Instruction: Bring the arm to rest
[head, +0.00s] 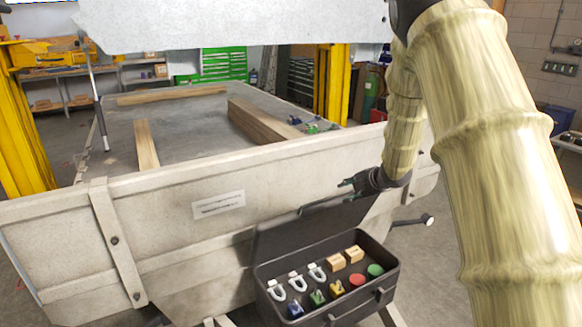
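My arm (500,150), in a pale yellow cover, comes down from the top right in the head view. My gripper (350,185) is small and dark at its end, pointing left. It is in front of the trailer's pale side panel (150,205), above the raised lid of a black toolbox (391,277). The fingers are too small and dark to tell whether they are open or shut. I see no object clearly held in them.
Timber beams (262,122) and small coloured pieces (312,127) lie on the trailer bed. Yellow posts (333,82) stand behind.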

